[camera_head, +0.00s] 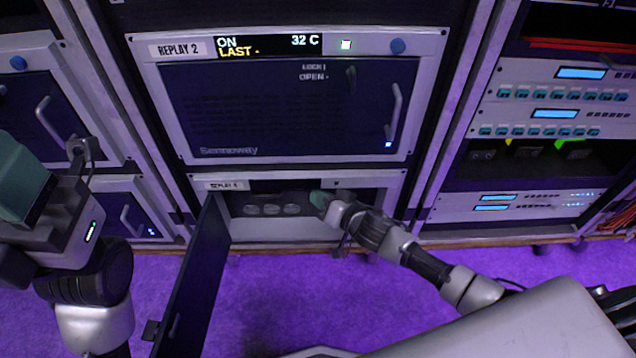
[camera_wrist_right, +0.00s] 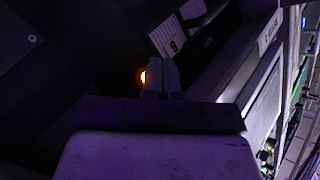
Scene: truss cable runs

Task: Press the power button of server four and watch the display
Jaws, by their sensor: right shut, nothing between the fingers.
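The lower server (camera_head: 300,228) in the middle rack has its dark door (camera_head: 195,275) swung open to the left. Its small label (camera_head: 228,185) is too blurred to read surely. Its display strip (camera_head: 278,186) is dark. My right gripper (camera_head: 318,199) is shut and empty inside the open front, right of several round fans. In the wrist view its fingertips (camera_wrist_right: 162,78) are beside a glowing orange light (camera_wrist_right: 143,77); whether they touch is unclear, and no button shape shows. My left gripper (camera_head: 22,178) is at the left edge, away from the server; its fingers cannot be made out.
Above is a closed server labelled REPLAY 2 (camera_head: 180,49), its display (camera_head: 268,45) reading ON, LAST and 32 C. Other rack servers (camera_head: 565,120) stand at the right. The open door stands out over the purple floor (camera_head: 270,300) left of my right arm.

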